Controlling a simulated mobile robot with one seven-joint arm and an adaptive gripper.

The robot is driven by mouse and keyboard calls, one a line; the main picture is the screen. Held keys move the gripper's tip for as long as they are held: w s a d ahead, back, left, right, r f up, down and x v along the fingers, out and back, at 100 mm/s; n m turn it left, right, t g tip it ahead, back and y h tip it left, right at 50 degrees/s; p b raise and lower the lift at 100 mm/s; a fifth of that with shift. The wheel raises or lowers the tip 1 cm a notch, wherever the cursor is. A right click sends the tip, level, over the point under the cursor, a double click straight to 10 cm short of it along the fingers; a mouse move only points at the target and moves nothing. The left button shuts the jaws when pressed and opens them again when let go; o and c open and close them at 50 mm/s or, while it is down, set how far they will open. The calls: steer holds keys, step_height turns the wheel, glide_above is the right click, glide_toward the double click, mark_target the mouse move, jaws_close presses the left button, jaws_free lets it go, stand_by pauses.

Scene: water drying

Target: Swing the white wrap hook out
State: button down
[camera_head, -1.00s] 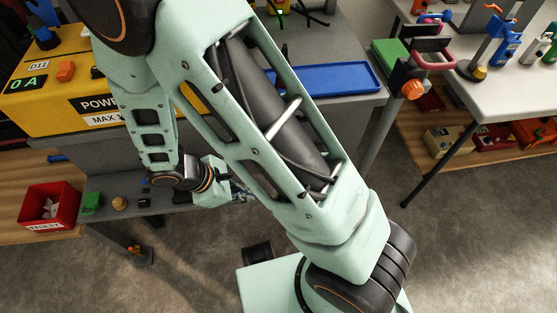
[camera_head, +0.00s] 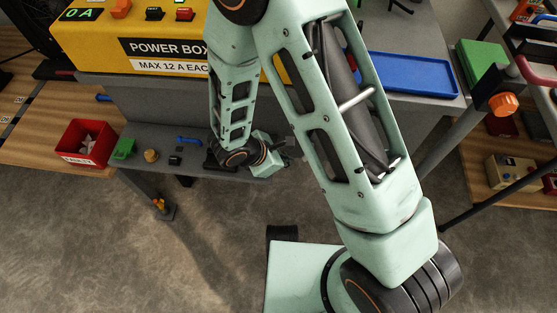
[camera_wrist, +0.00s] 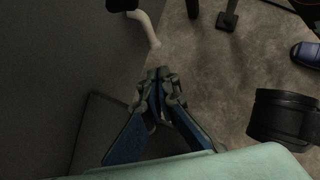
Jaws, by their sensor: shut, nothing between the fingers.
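A white bent rod (camera_wrist: 147,28), which looks like the white wrap hook, hangs at the top of the wrist view from a dark mount (camera_wrist: 122,5) beside a grey panel. Its lower end points down toward my gripper. My gripper (camera_wrist: 161,74) is shut and empty, with its tips a little below the rod's end in that picture and apparently apart from it. In the head view my gripper (camera_head: 287,150) is small and dark beside the grey bench, partly hidden by my wrist. I cannot make out the hook in the head view.
A yellow power box (camera_head: 150,45) and a blue tray (camera_head: 412,74) are on the grey bench. A dark cylinder (camera_wrist: 284,117) shows at right in the wrist view, over open floor.

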mark_target(304, 158)
steer(key=shift+w+d+f+b, duration=0.15)
steer(key=shift+w+d, duration=0.25)
steer(key=shift+d, duration=0.2)
steer(key=shift+w+d+f+b, duration=0.1)
steer(key=shift+w+d+f, duration=0.1)
steer(key=shift+w+d, duration=0.25)
steer(key=shift+w+d+f+b, duration=0.15)
steer(key=shift+w+d, duration=0.15)
steer(key=shift+d, duration=0.4)
